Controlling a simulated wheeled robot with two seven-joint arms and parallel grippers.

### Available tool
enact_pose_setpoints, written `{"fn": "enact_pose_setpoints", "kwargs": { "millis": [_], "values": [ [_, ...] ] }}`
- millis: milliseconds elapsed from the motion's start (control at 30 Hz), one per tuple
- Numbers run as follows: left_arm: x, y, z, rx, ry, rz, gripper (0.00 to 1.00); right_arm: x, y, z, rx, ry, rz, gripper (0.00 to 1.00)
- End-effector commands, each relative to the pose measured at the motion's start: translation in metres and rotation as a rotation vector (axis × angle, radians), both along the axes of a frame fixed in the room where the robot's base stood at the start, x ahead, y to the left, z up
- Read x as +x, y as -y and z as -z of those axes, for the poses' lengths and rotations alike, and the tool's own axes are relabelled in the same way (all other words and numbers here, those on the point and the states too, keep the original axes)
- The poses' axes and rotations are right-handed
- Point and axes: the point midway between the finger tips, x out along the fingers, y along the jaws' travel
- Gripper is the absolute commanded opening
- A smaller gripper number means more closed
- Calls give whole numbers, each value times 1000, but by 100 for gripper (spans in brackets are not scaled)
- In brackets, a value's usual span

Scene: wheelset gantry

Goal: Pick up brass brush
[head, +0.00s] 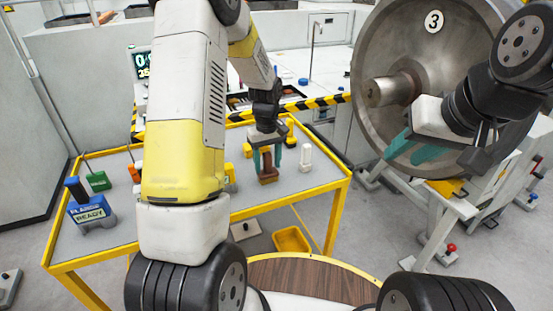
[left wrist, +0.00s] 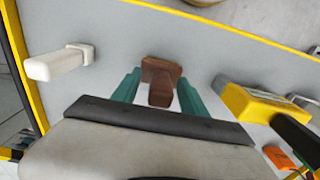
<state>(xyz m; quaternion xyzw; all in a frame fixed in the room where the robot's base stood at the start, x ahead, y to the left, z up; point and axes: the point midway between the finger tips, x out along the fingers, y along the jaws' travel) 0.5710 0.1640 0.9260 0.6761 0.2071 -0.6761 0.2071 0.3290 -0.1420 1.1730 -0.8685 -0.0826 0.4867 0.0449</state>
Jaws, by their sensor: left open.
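The brass brush (head: 267,173) is a brown piece standing on the grey top of the yellow-framed table. In the left wrist view the brush (left wrist: 161,78) shows as a brown base with a handle rising towards the camera. My left gripper (head: 267,158) points down over it, with teal fingers on either side of the handle. In the left wrist view the gripper (left wrist: 158,92) is open, with gaps visible between the handle and the fingers. My right gripper (head: 413,148) is at the right in front of the large wheel, its teal fingers apart and empty.
A white upright block (head: 305,156) stands right of the brush. A yellow tool (left wrist: 250,103) lies on the other side. A blue box (head: 90,212) and green block (head: 98,181) are at the table's left. The large steel wheel (head: 375,65) stands at the right.

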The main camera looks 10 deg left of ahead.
Motion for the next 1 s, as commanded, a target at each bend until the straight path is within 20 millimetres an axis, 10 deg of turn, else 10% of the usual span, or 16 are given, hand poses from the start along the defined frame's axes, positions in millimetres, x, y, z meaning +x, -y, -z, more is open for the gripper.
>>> {"fn": "enact_pose_setpoints", "kwargs": {
  "millis": [167, 433, 1000],
  "values": [
    [0, 0, 0, 0, 0, 0, 51, 0, 0, 0, 0, 0, 0, 36],
    [0, 0, 0, 0, 0, 0, 0, 0, 0, 0, 0, 0, 0, 36],
    [1, 0, -18, 0, 4, 0, 0, 0, 0, 0, 0, 0, 0, 36]
  ]
}}
